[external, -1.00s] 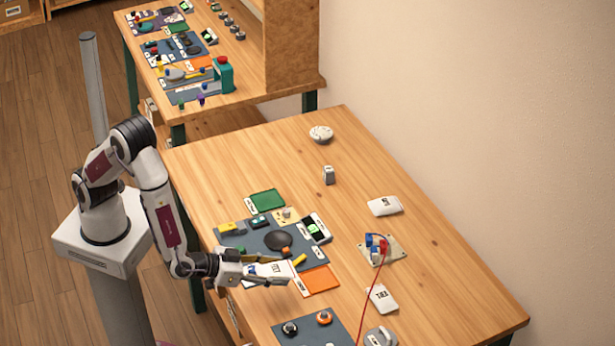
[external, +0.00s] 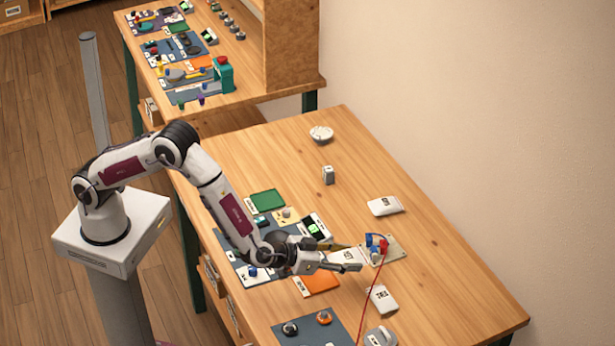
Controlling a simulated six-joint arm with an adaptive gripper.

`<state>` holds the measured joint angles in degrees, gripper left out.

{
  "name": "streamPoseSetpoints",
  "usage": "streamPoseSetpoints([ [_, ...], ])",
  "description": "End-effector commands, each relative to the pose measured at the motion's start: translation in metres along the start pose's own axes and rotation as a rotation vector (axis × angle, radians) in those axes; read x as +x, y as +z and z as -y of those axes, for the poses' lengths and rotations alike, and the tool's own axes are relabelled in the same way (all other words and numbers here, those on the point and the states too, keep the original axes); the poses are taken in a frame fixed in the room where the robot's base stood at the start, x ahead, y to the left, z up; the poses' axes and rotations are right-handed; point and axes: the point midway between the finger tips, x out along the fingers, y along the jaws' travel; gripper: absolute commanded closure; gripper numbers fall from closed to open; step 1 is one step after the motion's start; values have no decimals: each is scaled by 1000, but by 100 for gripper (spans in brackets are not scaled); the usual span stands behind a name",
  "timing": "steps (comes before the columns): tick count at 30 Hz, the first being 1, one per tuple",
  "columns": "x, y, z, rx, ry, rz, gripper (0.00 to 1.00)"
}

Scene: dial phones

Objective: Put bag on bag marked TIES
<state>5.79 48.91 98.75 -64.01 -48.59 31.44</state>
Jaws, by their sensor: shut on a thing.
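My gripper (external: 353,256) is shut on a small white bag (external: 347,257) with dark lettering, too small to read surely. It holds the bag above the table, left of the board with the blue and red parts. A white bag (external: 382,299) with dark lettering that looks like TIES lies flat on the table, below and right of my gripper in the external view. Another white lettered bag (external: 384,206) lies farther back, its lettering unclear.
A small board (external: 395,250) with blue and red terminals sits close to my gripper's right, and a red wire (external: 371,305) runs from it toward the front. An orange tray (external: 316,283) and a green tray (external: 267,201) lie to the left. A grey round object (external: 380,337) stands at the front.

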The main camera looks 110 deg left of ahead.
Motion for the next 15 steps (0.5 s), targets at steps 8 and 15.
streamPoseSetpoints([
  [8, 42, -39, -31, 37, 98, -3, 74],
  [15, 50, -68, -72, 89, 220, -3, 74],
])
